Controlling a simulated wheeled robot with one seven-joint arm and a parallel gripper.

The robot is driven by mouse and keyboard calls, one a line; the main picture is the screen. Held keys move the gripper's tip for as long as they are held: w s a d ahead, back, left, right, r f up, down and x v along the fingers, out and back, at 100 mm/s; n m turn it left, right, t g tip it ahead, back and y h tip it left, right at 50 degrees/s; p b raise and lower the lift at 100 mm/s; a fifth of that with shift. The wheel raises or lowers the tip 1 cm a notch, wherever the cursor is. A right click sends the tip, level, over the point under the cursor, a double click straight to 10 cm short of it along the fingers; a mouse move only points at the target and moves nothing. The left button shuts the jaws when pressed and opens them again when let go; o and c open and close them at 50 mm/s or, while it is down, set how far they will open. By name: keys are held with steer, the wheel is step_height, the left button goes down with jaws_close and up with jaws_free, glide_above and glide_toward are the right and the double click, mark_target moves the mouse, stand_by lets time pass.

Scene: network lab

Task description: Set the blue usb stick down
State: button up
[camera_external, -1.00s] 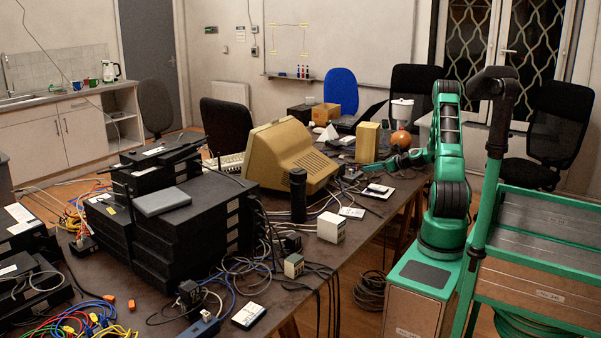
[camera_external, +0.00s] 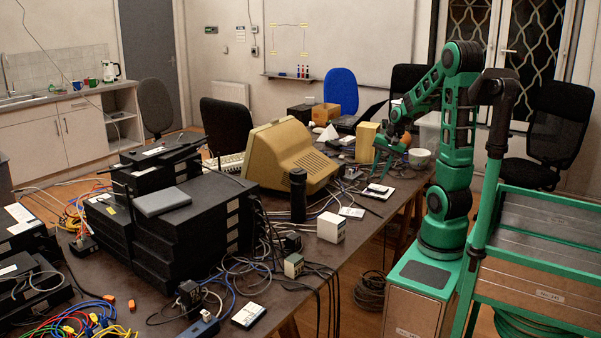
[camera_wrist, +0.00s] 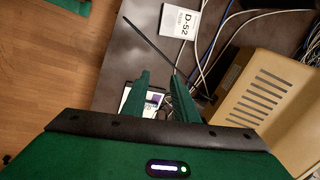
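I cannot make out the blue usb stick in any view. My gripper (camera_external: 378,176) points down over the far right part of the dark table (camera_external: 345,258), above a small white-edged item with a dark and purple face (camera_external: 378,190). In the wrist view the two green fingers of my gripper (camera_wrist: 160,76) stand apart, with a clear gap and nothing seen held between them. The white-edged item (camera_wrist: 130,98) shows beyond and behind the fingers there.
A beige box (camera_wrist: 245,90) stands close to the right of my fingers in the wrist view. A white card marked D-52 (camera_wrist: 181,20) and loose cables lie near it. A beige monitor (camera_external: 290,155), a black cylinder (camera_external: 298,195) and a white bowl (camera_external: 419,158) stand around.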

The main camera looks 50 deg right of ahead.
steer(key=shift+o, duration=1.4)
steer(key=s+a+r+n+g, duration=0.1)
steer(key=s+a+n, duration=0.3)
steer(key=s, duration=0.5)
steer(key=s+a+r+n+g, duration=0.2)
steer(key=s+a+r+n, duration=0.1)
steer(key=s, duration=0.6)
steer(key=shift+s+a+r+n+g+h, duration=0.25)
steer(key=shift+a+r+n+g+h, duration=0.1)
steer(key=shift+n, duration=0.25)
